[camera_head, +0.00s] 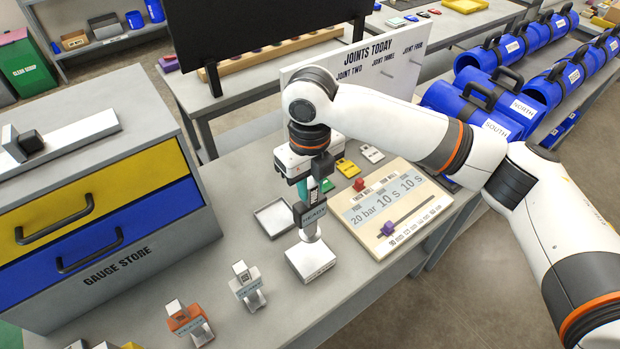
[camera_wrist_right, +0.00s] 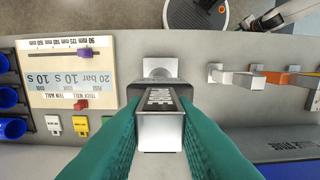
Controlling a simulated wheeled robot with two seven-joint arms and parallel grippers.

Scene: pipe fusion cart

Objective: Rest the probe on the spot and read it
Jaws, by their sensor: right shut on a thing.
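My right gripper (camera_head: 311,190) points straight down over the grey bench and is shut on the probe (camera_head: 309,214). In the right wrist view the probe (camera_wrist_right: 160,125) sits between the teal finger pads. Its lower end is directly over a small white block (camera_head: 311,260). I cannot tell whether the tip touches the block or stays just above it. I cannot make out a marked spot. My left gripper is not in view.
A shallow grey tray (camera_head: 273,217) lies left of the probe. A board reading "20 bar 10 s 10 s" (camera_head: 388,206) lies to the right. The gauge store drawers (camera_head: 110,235) stand left.

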